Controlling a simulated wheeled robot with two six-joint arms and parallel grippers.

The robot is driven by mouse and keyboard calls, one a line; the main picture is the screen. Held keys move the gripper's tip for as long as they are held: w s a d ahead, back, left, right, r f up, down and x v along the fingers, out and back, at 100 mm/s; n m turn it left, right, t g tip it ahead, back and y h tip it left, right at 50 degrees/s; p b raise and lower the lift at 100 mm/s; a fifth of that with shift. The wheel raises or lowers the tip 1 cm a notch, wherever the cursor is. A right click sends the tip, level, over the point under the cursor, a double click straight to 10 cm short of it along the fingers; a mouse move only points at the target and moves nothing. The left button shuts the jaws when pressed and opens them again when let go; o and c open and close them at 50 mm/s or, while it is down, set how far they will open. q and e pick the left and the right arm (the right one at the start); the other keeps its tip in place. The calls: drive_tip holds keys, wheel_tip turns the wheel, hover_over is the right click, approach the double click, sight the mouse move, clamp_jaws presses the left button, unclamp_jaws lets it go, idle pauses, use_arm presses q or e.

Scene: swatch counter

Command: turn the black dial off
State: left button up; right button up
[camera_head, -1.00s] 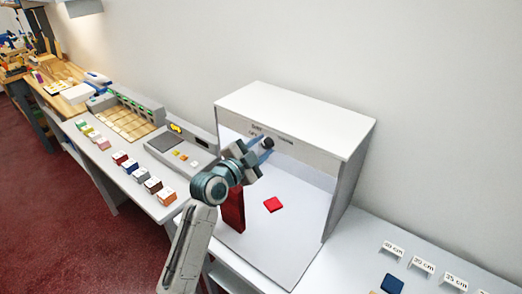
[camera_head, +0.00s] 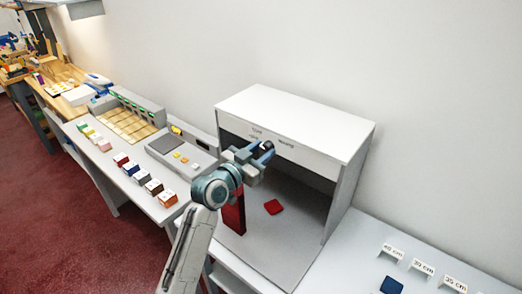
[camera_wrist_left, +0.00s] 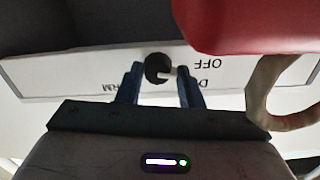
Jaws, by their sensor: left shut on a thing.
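The black dial (camera_head: 268,146) sits on the front top panel of a white light booth (camera_head: 290,115). In the wrist view the dial (camera_wrist_left: 157,68) is round, with a pale pointer mark on its right side, towards the upside-down word OFF (camera_wrist_left: 208,64). My left gripper (camera_head: 264,150) is at the panel, its two blue fingers on either side of the dial, shut on it; the gripper (camera_wrist_left: 158,84) shows the same in the wrist view. The booth's inside is dark. My right gripper is not in view.
Colored blocks (camera_head: 153,186) and a grey tray (camera_head: 182,155) are to the left. Size-labelled stands (camera_head: 422,266) and a blue swatch (camera_head: 391,285) are at right.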

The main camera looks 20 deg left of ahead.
use_arm(q)
drive_tip(key=shift+f, duration=0.1)
idle(0.4)
drive_tip(key=o, duration=1)
drive_tip(key=shift+c, duration=0.2)
drive_tip(key=shift+s, duration=0.1)
drive_tip(key=shift+s+a+f, duration=0.1)
drive_tip(key=shift+s+a, duration=0.05)
drive_tip(key=shift+s, duration=0.15)
drive_tip(key=b+v, duration=0.3)
drive_tip(key=v, duration=0.7)
drive_tip(key=shift+b, duration=0.4)
